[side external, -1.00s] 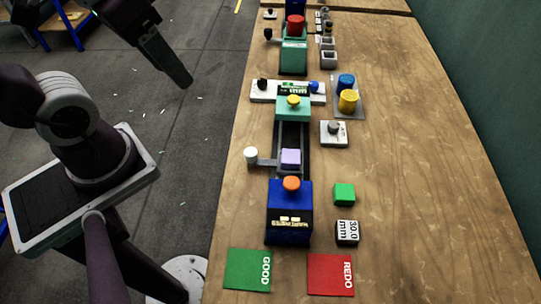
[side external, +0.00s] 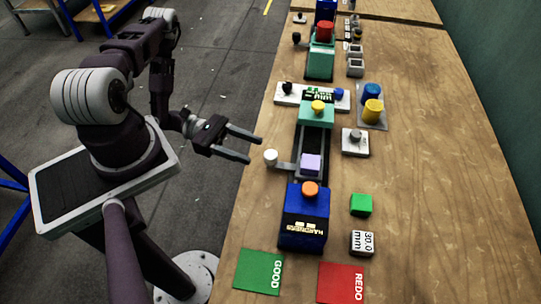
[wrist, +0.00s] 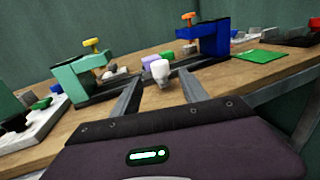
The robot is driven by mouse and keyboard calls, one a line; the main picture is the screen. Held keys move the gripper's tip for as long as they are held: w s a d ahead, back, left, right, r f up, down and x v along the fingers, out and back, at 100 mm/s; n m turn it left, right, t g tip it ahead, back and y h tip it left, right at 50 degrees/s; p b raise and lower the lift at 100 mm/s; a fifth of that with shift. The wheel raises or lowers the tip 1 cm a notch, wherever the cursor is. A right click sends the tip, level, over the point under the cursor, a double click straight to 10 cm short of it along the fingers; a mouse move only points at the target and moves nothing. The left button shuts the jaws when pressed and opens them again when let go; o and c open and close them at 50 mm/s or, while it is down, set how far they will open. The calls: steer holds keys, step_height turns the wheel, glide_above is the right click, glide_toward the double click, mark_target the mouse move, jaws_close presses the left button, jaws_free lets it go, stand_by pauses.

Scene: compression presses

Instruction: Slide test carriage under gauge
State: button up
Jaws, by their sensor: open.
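A lilac block (side external: 311,164) sits on the test carriage in a dark track (side external: 304,145). A side arm with a white knob (side external: 271,157) sticks out left from the carriage. A teal gauge (side external: 317,115) with a yellow knob stands at the track's far end, and a blue press (side external: 306,216) with an orange knob at its near end. The block sits nearer the blue press. My gripper (side external: 256,149) is open and empty, just left of the white knob and apart from it. In the wrist view, the white knob (wrist: 160,71) appears between the fingertips (wrist: 160,84).
A green GOOD pad (side external: 259,272) and red REDO pad (side external: 340,283) lie at the near end. A green cube (side external: 361,205) and a 30.0 mm block (side external: 362,243) stand right of the blue press. Yellow and blue cylinders (side external: 373,111) stand farther back. The table's right side is clear.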

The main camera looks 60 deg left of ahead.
mark_target(270, 157)
steer(key=x, duration=0.7)
jaws_close()
stand_by(1.2)
